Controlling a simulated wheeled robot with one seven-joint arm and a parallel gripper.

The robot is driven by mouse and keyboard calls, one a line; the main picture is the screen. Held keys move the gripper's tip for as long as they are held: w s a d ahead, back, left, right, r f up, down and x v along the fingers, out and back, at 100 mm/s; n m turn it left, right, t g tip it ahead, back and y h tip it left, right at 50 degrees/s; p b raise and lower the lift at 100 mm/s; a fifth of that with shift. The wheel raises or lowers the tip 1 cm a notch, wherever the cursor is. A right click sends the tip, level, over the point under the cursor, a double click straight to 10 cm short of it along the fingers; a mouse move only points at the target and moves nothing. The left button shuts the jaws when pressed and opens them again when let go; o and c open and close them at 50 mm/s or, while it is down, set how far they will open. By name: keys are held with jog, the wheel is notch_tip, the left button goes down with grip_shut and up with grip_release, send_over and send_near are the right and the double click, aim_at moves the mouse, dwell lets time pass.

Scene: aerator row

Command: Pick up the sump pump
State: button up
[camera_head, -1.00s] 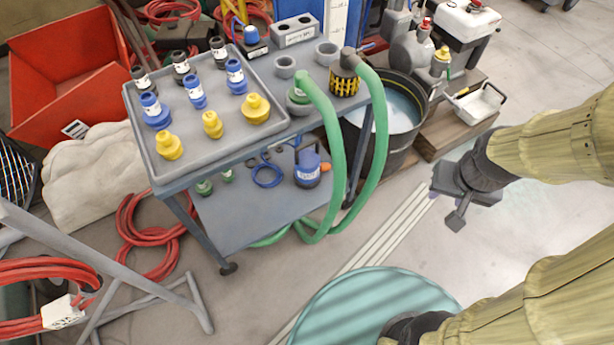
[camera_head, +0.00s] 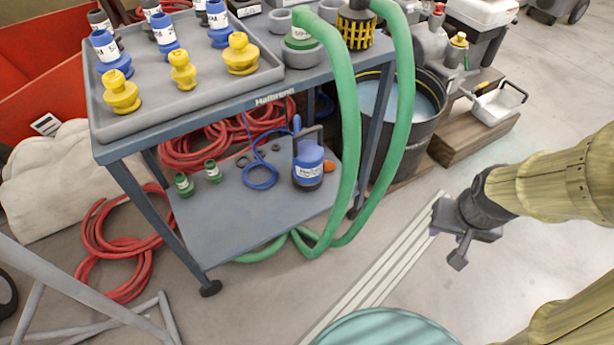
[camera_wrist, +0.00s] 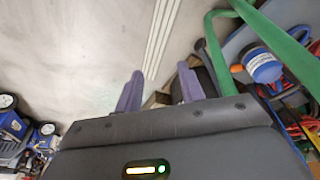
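The sump pump (camera_head: 308,168) is a blue and black upright unit with a white label and a dark handle. It stands on the lower shelf (camera_head: 240,222) of the grey cart, towards the right end. In the wrist view the blue pump (camera_wrist: 263,66) shows at the right, beyond the green hose. My gripper (camera_head: 447,236) is out over the floor, right of the cart and apart from the pump. In the wrist view its two fingers (camera_wrist: 160,88) are spread, with only floor and the edge of wood between them.
A green hose (camera_head: 345,130) hangs from the cart top past the shelf's right end, beside the pump. Green fittings (camera_head: 184,184) and a blue cord (camera_head: 260,176) lie on the shelf. A dark bucket (camera_head: 412,130) stands right of the cart. Floor before the cart is mostly clear.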

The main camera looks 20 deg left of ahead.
notch_tip(320, 180, down, 9)
jog(key=w+n+b, duration=0.1)
jog(key=w+b, duration=0.1)
jog(key=b, duration=0.6)
notch_tip(320, 180, up, 3)
jog(key=n+t+y+b, duration=0.2)
jog(key=n+y+b, duration=0.3)
jog(key=n, duration=2.2)
send_over(309, 131)
jog(key=s+d, duration=0.2)
jog(key=d, duration=0.1)
jog(key=shift+s+a, duration=0.15)
jog(key=shift+w+a+f+b, duration=0.25)
jog(key=shift+f+b, duration=0.2)
jog(key=shift+f, duration=0.05)
